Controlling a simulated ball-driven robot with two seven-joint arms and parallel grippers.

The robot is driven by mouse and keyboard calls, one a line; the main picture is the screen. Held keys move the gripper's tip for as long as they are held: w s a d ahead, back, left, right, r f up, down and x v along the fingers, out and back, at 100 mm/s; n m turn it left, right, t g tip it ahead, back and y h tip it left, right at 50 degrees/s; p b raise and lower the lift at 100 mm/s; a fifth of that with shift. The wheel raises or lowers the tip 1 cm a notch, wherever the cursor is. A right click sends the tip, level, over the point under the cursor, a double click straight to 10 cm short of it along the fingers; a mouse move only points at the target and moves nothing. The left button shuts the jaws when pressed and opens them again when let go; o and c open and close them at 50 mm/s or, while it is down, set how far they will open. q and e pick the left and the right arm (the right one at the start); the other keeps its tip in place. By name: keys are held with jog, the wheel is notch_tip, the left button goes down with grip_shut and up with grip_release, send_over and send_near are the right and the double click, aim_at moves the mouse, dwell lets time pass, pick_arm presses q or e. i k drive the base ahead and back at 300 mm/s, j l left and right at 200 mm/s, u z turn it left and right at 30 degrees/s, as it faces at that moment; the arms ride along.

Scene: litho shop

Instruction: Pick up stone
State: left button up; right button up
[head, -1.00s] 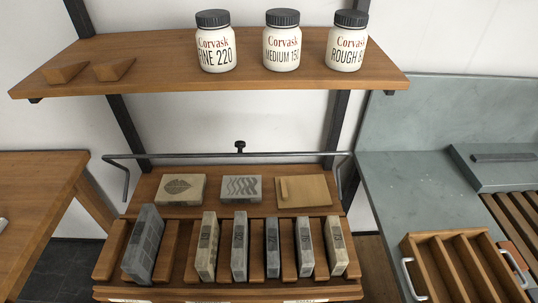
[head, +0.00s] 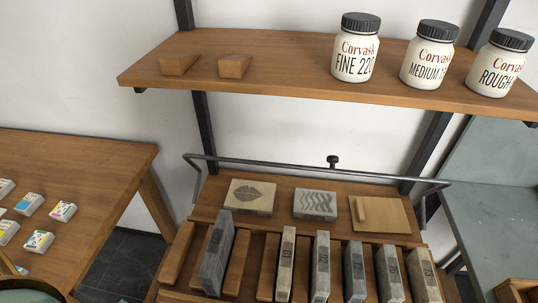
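Several stones stand on edge in the slots of a wooden rack at the bottom centre. A larger dark grey stone (head: 217,253) leans in the left part of the rack. To its right stand a narrow beige stone (head: 286,265), grey stones (head: 321,266) (head: 355,271) (head: 390,274) and a beige stone (head: 424,276), with dark labels. Behind them, a beige stone with a leaf picture (head: 249,197) and a grey stone with a wavy picture (head: 315,204) lie flat. Neither gripper is in view.
A wooden board (head: 381,214) lies right of the flat stones. A metal rail (head: 300,170) runs behind them. The shelf above (head: 290,75) holds three white jars (head: 357,48) and two wooden wedges (head: 235,66). A table (head: 70,180) with small cartons stands left.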

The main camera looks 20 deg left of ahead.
aim_at(423, 284)
jog(key=j, duration=0.8)
jog(key=l+z, duration=0.25)
jog(key=z, duration=0.25)
jog(key=l+z, duration=0.3)
jog(key=z, duration=0.2)
